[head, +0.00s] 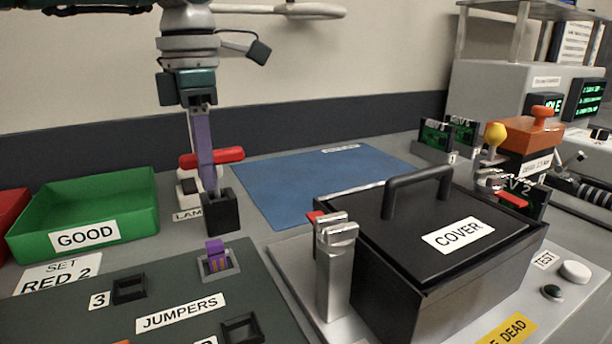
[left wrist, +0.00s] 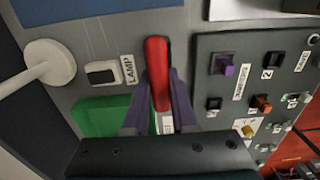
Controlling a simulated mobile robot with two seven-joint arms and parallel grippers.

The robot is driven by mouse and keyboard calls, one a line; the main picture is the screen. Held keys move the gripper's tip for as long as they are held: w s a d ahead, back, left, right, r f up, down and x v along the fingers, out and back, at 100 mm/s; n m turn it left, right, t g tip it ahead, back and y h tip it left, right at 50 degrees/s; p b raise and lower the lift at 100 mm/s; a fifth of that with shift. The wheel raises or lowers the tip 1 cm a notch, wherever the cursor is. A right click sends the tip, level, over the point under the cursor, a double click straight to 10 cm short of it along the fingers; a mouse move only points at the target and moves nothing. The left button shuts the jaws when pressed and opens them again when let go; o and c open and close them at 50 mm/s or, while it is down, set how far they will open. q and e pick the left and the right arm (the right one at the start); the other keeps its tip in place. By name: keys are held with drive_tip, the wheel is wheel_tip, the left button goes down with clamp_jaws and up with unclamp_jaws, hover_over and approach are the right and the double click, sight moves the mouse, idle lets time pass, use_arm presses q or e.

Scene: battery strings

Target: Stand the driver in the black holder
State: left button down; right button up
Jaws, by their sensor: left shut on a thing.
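The driver has a red handle (head: 229,155), which also shows in the left wrist view (left wrist: 157,72). My left gripper (head: 207,172) is shut on the driver, with its purple fingers on either side of it. The driver lies crosswise and roughly level, not upright. The black holder (head: 221,214) stands on the table just below the gripper and the handle. In the left wrist view the handle hides most of it. My right gripper is not in view.
A white lamp switch (head: 187,187) stands close behind the holder. The green GOOD bin (head: 140,216) is to the left. The jumper panel (head: 190,290) lies in front, and the black COVER box (head: 440,285) stands to the right. A blue mat (head: 310,180) lies clear behind.

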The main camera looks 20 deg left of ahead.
use_arm(q)
drive_tip(key=shift+r, duration=0.1)
drive_tip(key=shift+f, duration=0.2)
drive_tip(key=c, duration=0.7)
unclamp_jaws()
drive_tip(key=shift+c, duration=0.2)
drive_tip(key=shift+r, duration=0.15)
